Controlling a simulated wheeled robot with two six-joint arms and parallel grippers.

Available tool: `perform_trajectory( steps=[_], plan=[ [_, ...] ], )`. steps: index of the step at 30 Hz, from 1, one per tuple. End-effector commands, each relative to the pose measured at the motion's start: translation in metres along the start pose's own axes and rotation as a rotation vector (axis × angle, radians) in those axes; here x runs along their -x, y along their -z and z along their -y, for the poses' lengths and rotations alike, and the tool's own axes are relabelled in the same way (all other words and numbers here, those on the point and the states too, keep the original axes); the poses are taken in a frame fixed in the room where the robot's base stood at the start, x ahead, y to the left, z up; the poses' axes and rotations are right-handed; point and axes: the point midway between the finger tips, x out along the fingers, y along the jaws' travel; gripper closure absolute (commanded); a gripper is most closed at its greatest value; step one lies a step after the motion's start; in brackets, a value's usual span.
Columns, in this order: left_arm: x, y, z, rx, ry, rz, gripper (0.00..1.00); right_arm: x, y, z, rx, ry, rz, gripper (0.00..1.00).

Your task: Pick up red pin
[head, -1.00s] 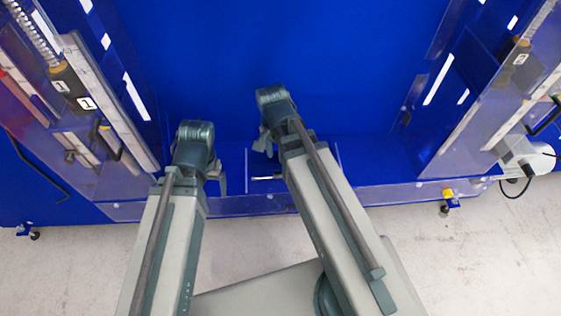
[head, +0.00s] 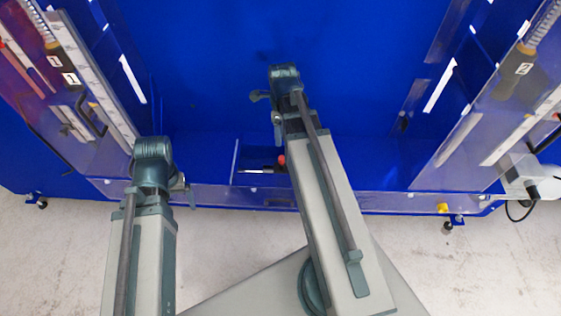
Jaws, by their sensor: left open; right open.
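The red pin (head: 282,161) shows as a red end with a dark and silver shaft reaching left. It lies in a small clear-walled bay at the front edge of the blue bench. Part of it may be hidden behind my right arm. My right gripper (head: 267,107) is open and above and beyond the pin in the picture, largely covered by its own wrist. My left gripper (head: 181,187) is open near the front edge, left of the pin and apart from it. Its fingers are partly hidden.
Clear panels with rulers and springs stand on both sides: the unit labelled 1 (head: 62,75) at left and the unit labelled 2 (head: 520,68) at right. A white device (head: 528,175) sits at far right. The blue middle surface (head: 210,60) is clear.

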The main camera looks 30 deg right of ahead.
Motion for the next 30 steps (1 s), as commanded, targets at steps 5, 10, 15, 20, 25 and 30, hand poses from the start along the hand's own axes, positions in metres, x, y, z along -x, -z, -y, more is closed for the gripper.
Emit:
perform_trajectory(
  steps=[5, 10, 15, 20, 25, 30],
  plan=[
    [-0.027, 0.002, -0.003, 0.000, 0.000, 0.000, 0.10, -0.027, 0.000, 0.000, 0.002, 0.000, 0.000, 0.35],
    [-0.051, 0.003, -0.005, 0.000, 0.000, 0.000, 0.10, -0.052, 0.000, -0.001, 0.002, 0.000, 0.000, 0.35],
    [-0.074, 0.004, -0.007, 0.000, 0.000, 0.000, 0.10, -0.074, 0.000, -0.001, 0.003, 0.000, 0.000, 0.35],
    [-0.081, 0.005, -0.008, 0.000, 0.000, 0.000, 0.10, -0.081, 0.000, -0.001, 0.003, 0.000, 0.000, 0.35],
    [-0.080, 0.005, -0.008, 0.000, 0.000, 0.000, 0.10, -0.080, 0.000, -0.001, 0.003, 0.000, 0.000, 0.35],
    [-0.091, 0.005, -0.009, 0.000, 0.000, 0.000, 0.10, -0.092, 0.000, -0.002, 0.003, 0.000, 0.000, 0.35]
  ],
)
